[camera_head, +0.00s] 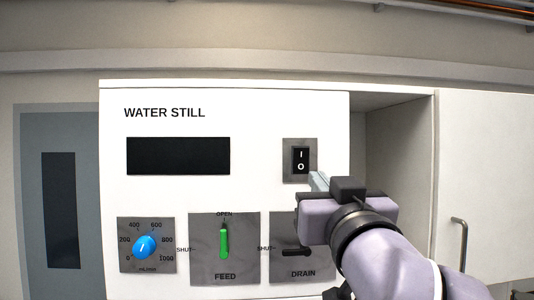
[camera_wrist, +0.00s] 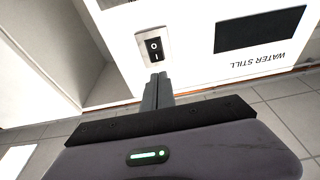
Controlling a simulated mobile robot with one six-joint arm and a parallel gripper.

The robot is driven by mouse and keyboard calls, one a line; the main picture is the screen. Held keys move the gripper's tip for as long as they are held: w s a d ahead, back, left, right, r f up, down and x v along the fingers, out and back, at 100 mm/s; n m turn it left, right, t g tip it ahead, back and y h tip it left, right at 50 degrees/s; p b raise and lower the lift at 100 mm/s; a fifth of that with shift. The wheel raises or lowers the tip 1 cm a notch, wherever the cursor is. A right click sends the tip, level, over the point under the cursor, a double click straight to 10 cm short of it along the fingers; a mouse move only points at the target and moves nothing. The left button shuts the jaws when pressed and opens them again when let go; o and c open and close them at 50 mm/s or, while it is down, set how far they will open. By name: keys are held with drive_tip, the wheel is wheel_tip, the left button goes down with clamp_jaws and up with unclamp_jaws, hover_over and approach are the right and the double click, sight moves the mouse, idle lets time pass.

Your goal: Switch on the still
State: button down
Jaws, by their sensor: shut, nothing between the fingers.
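The water still (camera_head: 270,98) is a white panel with a dark, blank display (camera_head: 178,156). Its black rocker switch (camera_head: 300,160), marked I above O, sits on a grey plate at the upper right. The switch also shows in the wrist view (camera_wrist: 154,49), upside down. My gripper (camera_head: 318,180) is shut and empty, its fingertips just below the switch plate in the head view. In the wrist view the fingertips (camera_wrist: 158,78) point towards the switch; whether they touch the panel I cannot tell. Which side of the rocker is pressed in is too small to tell.
Below are a blue dial (camera_head: 145,246), a green FEED lever (camera_head: 224,243) pointing up to OPEN, and a black DRAIN lever (camera_head: 294,252) lying sideways towards SHUT, its plate partly hidden by my arm. An open recess (camera_head: 395,150) and a white door with a handle (camera_head: 460,250) are right.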

sight(298, 154)
drive_tip(key=p+x, duration=0.4)
drive_tip(key=x, duration=1)
drive_tip(key=shift+p, duration=0.4)
drive_tip(key=shift+w+r+p, duration=0.1)
drive_tip(key=shift+r+p, duration=0.1)
drive_tip(key=shift+p, duration=0.4)
drive_tip(key=shift+f, duration=0.1)
drive_tip(key=shift+f+b, duration=0.1)
drive_tip(key=shift+b, duration=0.2)
